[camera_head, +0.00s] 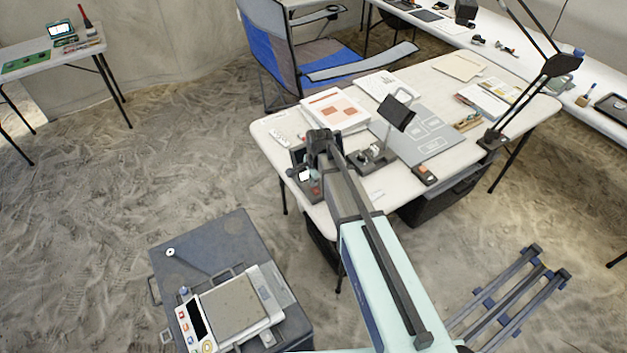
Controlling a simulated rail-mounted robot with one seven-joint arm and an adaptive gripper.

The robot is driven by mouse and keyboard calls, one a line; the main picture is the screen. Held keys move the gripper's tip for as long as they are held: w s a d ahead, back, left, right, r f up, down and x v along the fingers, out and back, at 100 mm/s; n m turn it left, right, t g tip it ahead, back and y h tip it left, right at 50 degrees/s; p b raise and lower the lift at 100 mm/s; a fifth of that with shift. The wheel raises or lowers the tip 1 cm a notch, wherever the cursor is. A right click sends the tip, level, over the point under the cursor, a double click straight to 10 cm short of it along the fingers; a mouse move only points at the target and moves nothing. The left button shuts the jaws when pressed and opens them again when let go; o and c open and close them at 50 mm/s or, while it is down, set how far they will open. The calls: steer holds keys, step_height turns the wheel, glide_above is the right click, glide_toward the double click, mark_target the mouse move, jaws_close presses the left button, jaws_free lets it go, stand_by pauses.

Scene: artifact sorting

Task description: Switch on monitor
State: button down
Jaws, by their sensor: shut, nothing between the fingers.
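My gripper (319,137) is at the end of my pale green arm, over the near left part of the white table. Its fingers look shut and hold nothing I can see. A dark upright panel (299,156) stands just left of and below it, partly covered by my gripper; it may be the monitor. A small device with a lit white patch and a red part is close to that panel. A second dark tilted panel (396,113) stands on a stand, right of my gripper. I cannot make out a power button or a lit screen on either panel.
The white table (268,127) carries papers (337,108), a grey marked mat (436,137) and a black lamp arm (525,92). A blue and grey chair (262,45) stands behind. A dark case (210,240) with a scale (235,305) sits at the lower left. Sandy floor is open on the left.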

steer(key=shift+f, duration=0.1)
steer(key=shift+w+f+b, duration=0.1)
steer(key=shift+f+b, duration=0.15)
steer(key=shift+b, duration=0.2)
steer(key=shift+a, duration=0.1)
steer(key=shift+r, duration=0.1)
steer(key=shift+s+d+r, duration=0.2)
steer(key=shift+s+d, duration=0.2)
steer(key=shift+s, duration=0.25)
steer(key=shift+r, duration=0.1)
steer(key=r+p, duration=0.2)
steer(key=r, duration=0.1)
steer(key=r+p, duration=0.1)
steer(key=shift+w+a+r, duration=0.2)
steer(key=shift+w+r, duration=0.15)
steer(key=shift+w+r+b, duration=0.1)
steer(key=shift+r+b, duration=0.15)
steer(key=shift+b, duration=0.6)
step_height(320, 180, up, 8)
steer(key=w+b, duration=0.1)
steer(key=b, duration=0.1)
steer(key=shift+a+r, duration=0.25)
steer(key=shift+a, duration=0.1)
